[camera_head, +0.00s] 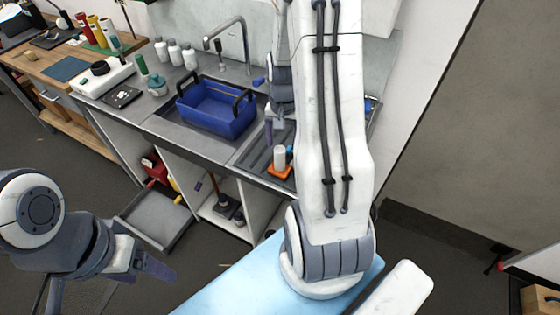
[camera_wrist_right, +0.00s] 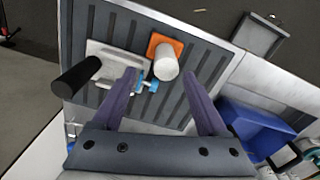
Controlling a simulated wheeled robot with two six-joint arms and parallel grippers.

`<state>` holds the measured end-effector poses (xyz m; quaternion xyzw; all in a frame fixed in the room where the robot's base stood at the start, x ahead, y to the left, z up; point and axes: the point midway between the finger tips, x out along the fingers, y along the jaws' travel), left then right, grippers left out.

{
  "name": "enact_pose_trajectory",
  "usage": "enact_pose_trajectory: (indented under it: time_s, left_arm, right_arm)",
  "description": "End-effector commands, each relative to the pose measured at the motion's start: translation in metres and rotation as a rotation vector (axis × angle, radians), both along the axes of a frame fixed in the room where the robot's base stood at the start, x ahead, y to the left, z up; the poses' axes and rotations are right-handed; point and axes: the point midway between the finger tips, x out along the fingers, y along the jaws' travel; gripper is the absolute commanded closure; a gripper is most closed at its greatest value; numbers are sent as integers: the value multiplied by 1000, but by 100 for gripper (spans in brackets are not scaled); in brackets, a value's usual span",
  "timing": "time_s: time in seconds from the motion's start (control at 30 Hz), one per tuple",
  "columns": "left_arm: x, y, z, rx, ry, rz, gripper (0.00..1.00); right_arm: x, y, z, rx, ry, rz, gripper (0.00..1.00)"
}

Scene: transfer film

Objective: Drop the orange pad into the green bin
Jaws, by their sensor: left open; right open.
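The orange pad (camera_head: 280,171) lies on the ribbed grey drainboard beside the sink, near the counter's front edge. A white cylinder (camera_head: 280,155) stands on it and hides part of it. In the right wrist view the pad (camera_wrist_right: 160,40) shows beyond the cylinder (camera_wrist_right: 166,62). My right gripper (camera_wrist_right: 160,74) is open, its purple fingers apart above the drainboard, with the cylinder and pad between and beyond the tips. It is partly hidden by my arm in the head view. My left gripper (camera_head: 155,267) is open and empty at lower left, away from the counter. I see no green bin.
A blue basket (camera_head: 215,108) with black handles stands in the sink left of the pad. A white plate-like item with a black handle (camera_wrist_right: 76,77) lies near the pad in the wrist view. The faucet (camera_head: 235,45) rises behind. A grey open tray (camera_head: 155,222) is on the floor.

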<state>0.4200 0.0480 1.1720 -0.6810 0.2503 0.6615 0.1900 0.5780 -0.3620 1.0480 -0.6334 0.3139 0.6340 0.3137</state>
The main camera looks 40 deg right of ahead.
Motion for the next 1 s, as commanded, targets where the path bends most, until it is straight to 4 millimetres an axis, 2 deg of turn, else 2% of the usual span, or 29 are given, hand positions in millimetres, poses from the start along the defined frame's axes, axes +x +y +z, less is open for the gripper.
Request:
enact_pose_trajectory:
  time_s: [0.1,0.37,0.53,0.7,0.97,1.0]
  left_arm:
    - [0,0,4,0,0,0,30]
    - [0,0,11,0,0,0,30]
    - [0,0,23,0,0,-1,30]
    - [0,0,25,0,0,-2,30]
    - [0,0,24,0,0,-2,30]
    - [0,0,24,0,0,-2,30]
  right_arm:
    - [0,1,-17,3,3,2,24]
    - [1,4,-34,3,3,5,24]
    - [4,9,-56,3,5,5,24]
    - [5,8,-74,1,2,3,24]
    - [5,7,-77,0,-1,4,24]
    - [5,7,-77,0,-1,4,28]
